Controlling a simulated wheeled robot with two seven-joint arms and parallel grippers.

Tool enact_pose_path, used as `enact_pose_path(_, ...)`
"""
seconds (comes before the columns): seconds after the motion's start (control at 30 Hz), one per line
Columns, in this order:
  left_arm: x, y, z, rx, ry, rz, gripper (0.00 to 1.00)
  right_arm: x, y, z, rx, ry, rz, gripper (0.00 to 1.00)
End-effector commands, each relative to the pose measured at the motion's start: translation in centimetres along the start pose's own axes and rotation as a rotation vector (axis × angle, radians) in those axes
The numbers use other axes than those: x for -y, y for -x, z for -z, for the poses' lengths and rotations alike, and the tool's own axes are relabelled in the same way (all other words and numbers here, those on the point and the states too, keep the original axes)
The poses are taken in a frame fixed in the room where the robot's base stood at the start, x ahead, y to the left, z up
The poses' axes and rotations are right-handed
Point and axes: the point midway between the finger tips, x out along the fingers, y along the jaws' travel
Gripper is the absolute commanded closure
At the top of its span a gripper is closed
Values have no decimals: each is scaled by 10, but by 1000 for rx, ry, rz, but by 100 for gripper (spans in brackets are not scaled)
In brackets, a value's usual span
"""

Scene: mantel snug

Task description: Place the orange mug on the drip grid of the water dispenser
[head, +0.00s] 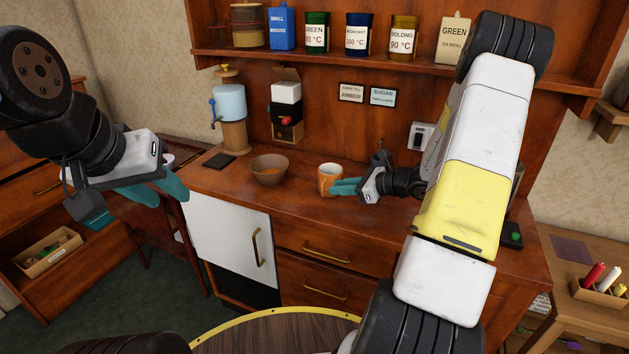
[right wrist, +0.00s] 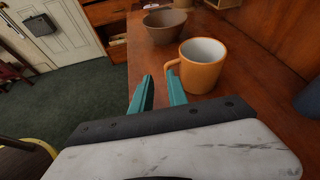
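The orange mug (head: 325,183) stands upright on the wooden counter, empty as far as I see. In the right wrist view the mug (right wrist: 203,72) has its handle toward my right gripper. My right gripper (head: 338,187) is open beside the mug, its fingertips (right wrist: 158,82) close to the handle; I cannot tell whether they touch it. The water dispenser (head: 230,102), with a pale blue tank and blue lever, stands at the counter's left on a wooden stand. Its dark square drip grid (head: 219,161) lies in front, bare. My left gripper (head: 132,203) is open and empty, left of the counter.
A brown bowl (head: 269,170) stands between the drip grid and the mug; it also shows in the right wrist view (right wrist: 165,25). Several tins line the shelf (head: 350,62) above. A round table (head: 282,335) is in front.

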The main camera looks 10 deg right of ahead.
Motion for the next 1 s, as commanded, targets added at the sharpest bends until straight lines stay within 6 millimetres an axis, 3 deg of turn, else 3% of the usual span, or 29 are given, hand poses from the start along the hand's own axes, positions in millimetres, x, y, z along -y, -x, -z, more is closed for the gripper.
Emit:
enact_pose_path(0.03,0,0,0,0,0,0,64,6,-1,11,7,-43,23,80)
enact_pose_path(0.17,0,0,0,0,0,0,64,14,-5,20,15,-88,50,80)
enact_pose_path(0.53,0,0,0,0,0,0,64,15,-41,18,15,-87,49,80)
enact_pose_path(0.77,0,0,0,0,0,0,64,16,-75,15,14,-87,48,80)
enact_pose_path(1.0,0,0,0,0,0,0,64,18,-79,15,15,-87,51,80)
